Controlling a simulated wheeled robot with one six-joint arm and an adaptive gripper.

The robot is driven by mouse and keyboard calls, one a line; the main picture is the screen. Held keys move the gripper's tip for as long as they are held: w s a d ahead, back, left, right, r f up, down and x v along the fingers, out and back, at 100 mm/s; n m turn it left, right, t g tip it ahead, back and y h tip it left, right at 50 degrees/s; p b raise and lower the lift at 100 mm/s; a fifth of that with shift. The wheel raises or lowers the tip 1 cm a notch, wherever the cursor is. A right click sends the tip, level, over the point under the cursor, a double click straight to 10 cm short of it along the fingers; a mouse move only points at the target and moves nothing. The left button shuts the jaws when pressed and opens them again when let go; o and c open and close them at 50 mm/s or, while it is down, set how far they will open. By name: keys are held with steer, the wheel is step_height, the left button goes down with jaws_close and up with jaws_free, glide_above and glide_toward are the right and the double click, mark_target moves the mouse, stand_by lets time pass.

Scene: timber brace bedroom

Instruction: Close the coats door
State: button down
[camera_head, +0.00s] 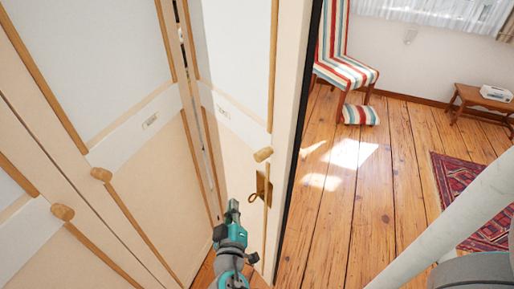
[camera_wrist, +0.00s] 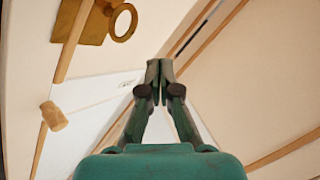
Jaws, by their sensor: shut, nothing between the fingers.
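A cream door panel (camera_head: 235,60) with timber strips, a wooden knob (camera_head: 263,155) and a brass lock plate with a ring-shaped key (camera_head: 262,188) stands at an angle to the cupboard fronts on the left. A small label (camera_head: 222,111) on it is too small to read, so I cannot confirm it is the coats door. My gripper (camera_head: 233,205) is low beside this panel, left of the key. In the wrist view my gripper (camera_wrist: 160,68) is shut and empty, pointing into the corner between panels. The brass plate (camera_wrist: 85,22) and knob (camera_wrist: 54,116) are to its left. Contact cannot be told.
Cupboard fronts (camera_head: 85,60) with wooden knobs (camera_head: 101,174) fill the left. Beyond the panel's dark right edge lies open plank floor (camera_head: 335,215). A striped chair (camera_head: 345,70), a small wooden table (camera_head: 480,98) and a red rug (camera_head: 470,185) stand farther right.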

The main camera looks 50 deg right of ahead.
step_height(320, 180, up, 11)
steer(key=w+m+g+h, duration=0.2)
steer(key=m+g+h, duration=0.3)
steer(key=m, duration=0.2)
steer(key=m+g, duration=0.9)
steer(key=m, duration=0.2)
glide_toward(275, 134)
steer(key=shift+h, duration=0.3)
steer(key=d, duration=0.4)
steer(key=s+d, duration=0.1)
steer(key=d, duration=0.1)
steer(key=shift+s+d+f, duration=0.1)
steer(key=shift+d+f, duration=0.15)
steer(key=shift+d, duration=0.3)
steer(key=shift+d, duration=0.1)
